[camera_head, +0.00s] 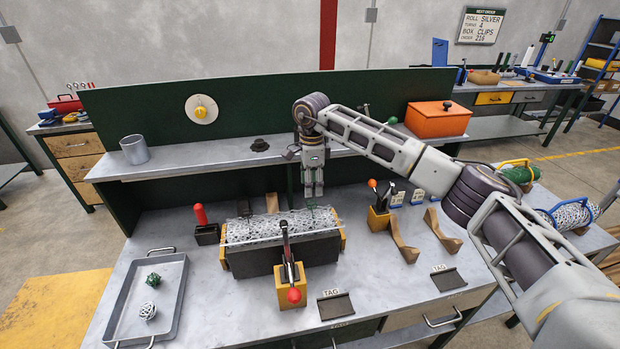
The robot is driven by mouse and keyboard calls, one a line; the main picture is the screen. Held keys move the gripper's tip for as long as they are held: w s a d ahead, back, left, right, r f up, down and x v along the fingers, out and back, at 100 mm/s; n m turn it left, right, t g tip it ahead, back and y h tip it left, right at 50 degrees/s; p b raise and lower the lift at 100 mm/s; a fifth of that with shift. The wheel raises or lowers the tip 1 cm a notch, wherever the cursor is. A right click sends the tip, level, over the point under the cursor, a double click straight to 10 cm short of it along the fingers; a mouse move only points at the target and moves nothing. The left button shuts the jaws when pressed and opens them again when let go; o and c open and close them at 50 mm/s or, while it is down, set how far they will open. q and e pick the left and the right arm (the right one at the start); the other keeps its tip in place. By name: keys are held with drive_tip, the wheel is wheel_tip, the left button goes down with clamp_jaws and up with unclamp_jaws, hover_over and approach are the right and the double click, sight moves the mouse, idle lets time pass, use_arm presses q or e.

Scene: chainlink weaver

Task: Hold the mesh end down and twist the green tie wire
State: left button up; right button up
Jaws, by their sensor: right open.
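A silver wire mesh roll (262,229) lies across a dark block with yellow end plates on the bench. A thin green tie wire (312,209) shows at the mesh's right part, just below my right gripper; its exact shape is too small to tell. My right gripper (314,192) points straight down, open and empty, above the back edge of the mesh. Whether its tips touch the wire I cannot tell. A lever clamp with a red knob (294,295) stands in front of the mesh. My left gripper is not in view.
A grey tray (177,327) at the left holds a green and a silver wire ball. Yellowish cradles (403,239), a tool holder (379,218) and two tag plates (336,306) stand to the right. A shelf (222,154) with an orange box (437,120) runs behind.

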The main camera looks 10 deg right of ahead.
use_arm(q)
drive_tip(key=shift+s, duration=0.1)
use_arm(e)
drive_tip(key=shift+s+r, duration=0.15)
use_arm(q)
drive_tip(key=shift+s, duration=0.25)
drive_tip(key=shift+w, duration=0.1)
use_arm(e)
drive_tip(key=shift+n, duration=0.4)
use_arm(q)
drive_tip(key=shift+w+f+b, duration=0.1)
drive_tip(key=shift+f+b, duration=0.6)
use_arm(e)
drive_tip(key=shift+f+n, duration=0.35)
drive_tip(key=shift+n, duration=2.6)
drive_tip(key=shift+f+n, duration=0.35)
drive_tip(key=shift+n, duration=2.55)
drive_tip(key=shift+f+n, duration=0.35)
drive_tip(key=shift+n, duration=2.6)
